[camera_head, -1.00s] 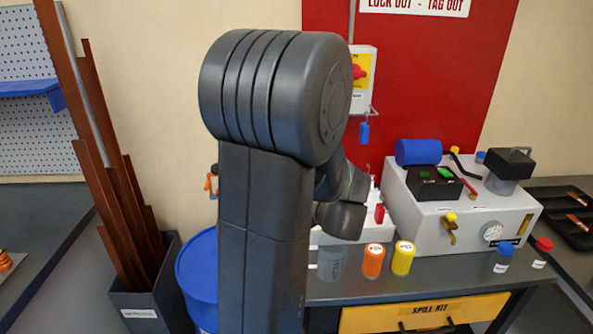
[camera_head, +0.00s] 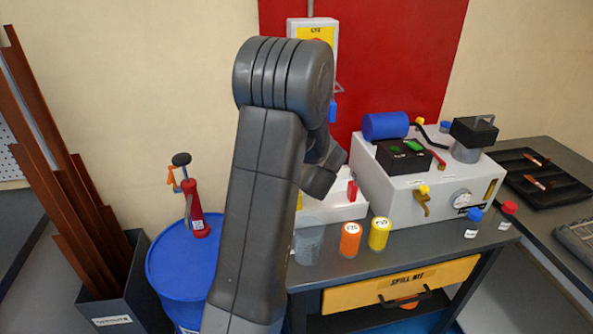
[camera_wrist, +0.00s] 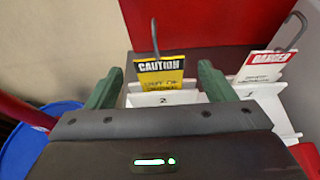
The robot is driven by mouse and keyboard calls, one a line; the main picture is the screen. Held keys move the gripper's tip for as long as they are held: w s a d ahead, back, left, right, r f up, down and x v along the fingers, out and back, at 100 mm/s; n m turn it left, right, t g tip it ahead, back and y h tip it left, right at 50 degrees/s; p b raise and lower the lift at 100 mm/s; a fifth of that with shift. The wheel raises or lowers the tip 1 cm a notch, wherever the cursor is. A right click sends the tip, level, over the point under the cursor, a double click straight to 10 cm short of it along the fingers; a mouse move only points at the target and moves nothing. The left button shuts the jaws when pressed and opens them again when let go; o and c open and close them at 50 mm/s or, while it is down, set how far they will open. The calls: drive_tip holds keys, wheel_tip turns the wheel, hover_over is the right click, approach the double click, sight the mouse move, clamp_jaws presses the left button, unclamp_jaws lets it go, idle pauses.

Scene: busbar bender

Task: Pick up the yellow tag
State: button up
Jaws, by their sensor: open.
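The yellow tag (camera_wrist: 160,72) reads "CAUTION" and hangs upright in the wrist view, with a grey hook at its top. It stands at the white holder slot labelled "2" (camera_wrist: 162,99). My gripper (camera_wrist: 158,80) is open, with one green finger left of the tag and one right of it, apart from it in the picture. I cannot tell how far the fingertips are from the tag in depth. In the head view my arm hides most of the gripper, and only a sliver of yellow shows by the white holder (camera_head: 335,208).
A red-and-white "DANGER" tag (camera_wrist: 262,66) stands right of the yellow tag. An orange container (camera_head: 349,240) and a yellow container (camera_head: 379,234) stand before the holder. The grey machine (camera_head: 425,190) is to the right. A blue drum (camera_head: 170,265) is at the left.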

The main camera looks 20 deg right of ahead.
drive_tip(key=shift+p+x, duration=0.4)
drive_tip(key=shift+x, duration=2.3)
drive_tip(key=c, duration=1)
